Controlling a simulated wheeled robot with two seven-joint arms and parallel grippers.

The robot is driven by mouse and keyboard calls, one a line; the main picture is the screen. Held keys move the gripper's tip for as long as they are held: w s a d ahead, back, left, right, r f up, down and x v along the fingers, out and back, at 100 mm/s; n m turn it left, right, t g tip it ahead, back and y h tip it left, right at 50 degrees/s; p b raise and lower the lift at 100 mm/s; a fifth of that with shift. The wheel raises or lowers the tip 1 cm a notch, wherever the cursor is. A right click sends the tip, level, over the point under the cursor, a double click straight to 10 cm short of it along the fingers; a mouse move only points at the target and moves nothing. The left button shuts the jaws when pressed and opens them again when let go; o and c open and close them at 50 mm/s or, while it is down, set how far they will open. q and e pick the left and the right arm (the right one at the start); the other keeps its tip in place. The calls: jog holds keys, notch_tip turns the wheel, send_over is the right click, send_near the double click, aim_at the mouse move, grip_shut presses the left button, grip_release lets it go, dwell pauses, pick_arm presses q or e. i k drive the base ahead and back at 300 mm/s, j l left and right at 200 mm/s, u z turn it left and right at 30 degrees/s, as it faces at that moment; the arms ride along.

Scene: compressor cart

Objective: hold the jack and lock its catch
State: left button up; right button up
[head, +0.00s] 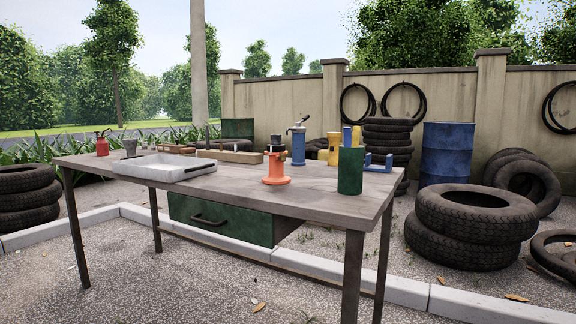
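Several jack-like upright bodies stand on the workbench (225,205); I cannot tell which is the task's jack. An orange one (276,167) with a wide round foot and a dark top stands near the middle of the bench. A blue one (298,148) with a pale metal lever-like part (299,125) on top stands just behind it to the right. A yellow one (333,149) stands further back. All look upright. A catch is too small to make out for certain. Neither of my grippers is in view.
A white tray (163,174) lies at the bench's left. A green cylinder (350,171) stands near the right front edge, beside a blue bracket (378,163). A red can (102,147) stands far left. Tyres (468,222) and a blue drum (446,155) stand right of the bench.

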aim_at(282, 157)
jog(key=i+j+z, duration=0.15)
jog(key=j, duration=0.25)
jog(key=i+j+z, duration=0.2)
jog(key=j, duration=0.2)
jog(key=j+z, duration=0.15)
jog(key=j, duration=0.3)
jog(key=i, duration=0.05)
